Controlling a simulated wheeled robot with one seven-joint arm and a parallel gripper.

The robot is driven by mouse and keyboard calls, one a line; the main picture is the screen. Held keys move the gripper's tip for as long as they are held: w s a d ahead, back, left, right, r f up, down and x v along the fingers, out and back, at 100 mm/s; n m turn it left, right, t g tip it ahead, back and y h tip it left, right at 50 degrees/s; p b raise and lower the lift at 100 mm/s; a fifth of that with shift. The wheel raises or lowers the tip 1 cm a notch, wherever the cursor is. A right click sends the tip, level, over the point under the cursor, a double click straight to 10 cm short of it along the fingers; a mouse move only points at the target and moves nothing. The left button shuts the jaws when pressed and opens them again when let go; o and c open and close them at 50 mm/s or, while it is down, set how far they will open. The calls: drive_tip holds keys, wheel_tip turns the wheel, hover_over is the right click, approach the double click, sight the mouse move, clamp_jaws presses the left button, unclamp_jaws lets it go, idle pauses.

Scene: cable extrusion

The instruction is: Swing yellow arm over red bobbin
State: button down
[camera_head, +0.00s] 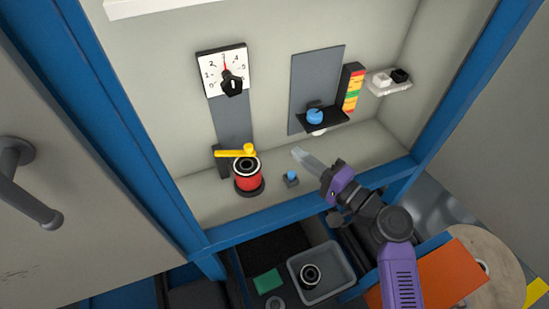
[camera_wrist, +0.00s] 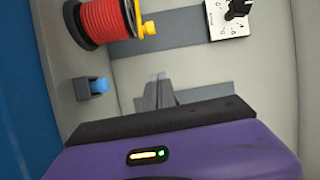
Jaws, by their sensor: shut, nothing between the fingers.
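The red bobbin (camera_head: 246,178) stands upright on a dark round base on the cabinet shelf; it shows at the upper left of the wrist view (camera_wrist: 103,20). The yellow arm (camera_head: 232,154) reaches from a dark post on the left to the back edge of the bobbin's top and ends in a yellow knob (camera_head: 249,149). The knob also shows by the bobbin's end in the wrist view (camera_wrist: 150,29). I cannot tell whether the arm overlaps the bobbin. My gripper (camera_head: 298,153) is shut and empty, to the right of the bobbin and apart from it; its fingertips show in the wrist view (camera_wrist: 159,80).
A blue button (camera_head: 292,175) sits on the shelf between bobbin and gripper. A dial (camera_head: 224,70) is on the back wall. A black bracket with a blue knob (camera_head: 315,116) stands out at right. A grey bin (camera_head: 325,270) is below. The shelf's blue front beam borders it.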

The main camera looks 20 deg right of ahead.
sight(260, 162)
drive_tip(key=n+g+y, duration=0.1)
drive_tip(key=y, duration=0.1)
drive_tip(key=a+n+g+y, duration=0.1)
drive_tip(key=y, duration=0.1)
drive_tip(key=shift+a+f+n+g, duration=0.1)
drive_tip(key=shift+a+n+g, duration=0.1)
drive_tip(key=shift+n+g, duration=0.2)
drive_tip(key=x, duration=1)
drive_tip(key=shift+p, duration=0.45)
drive_tip(key=shift+s+a+f, duration=0.1)
drive_tip(key=shift+s, duration=0.1)
drive_tip(key=shift+s+a+m+t+h+p, duration=0.25)
drive_tip(key=shift+s+m+t+h+p, duration=0.15)
drive_tip(key=shift+s+m+h, duration=0.35)
drive_tip(key=shift+s+a+m+t+h+p, duration=0.3)
drive_tip(key=shift+m+t+h, duration=0.2)
drive_tip(key=shift+h, duration=0.4)
drive_tip(key=shift+s+a+m+t+h+p, duration=0.2)
drive_tip(key=shift+s+m+t+h+p, duration=0.15)
drive_tip(key=shift+s+m+t+h, duration=0.35)
drive_tip(key=shift+s+a+h, duration=0.25)
drive_tip(key=shift+s+a, duration=0.05)
drive_tip(key=shift+s, duration=0.05)
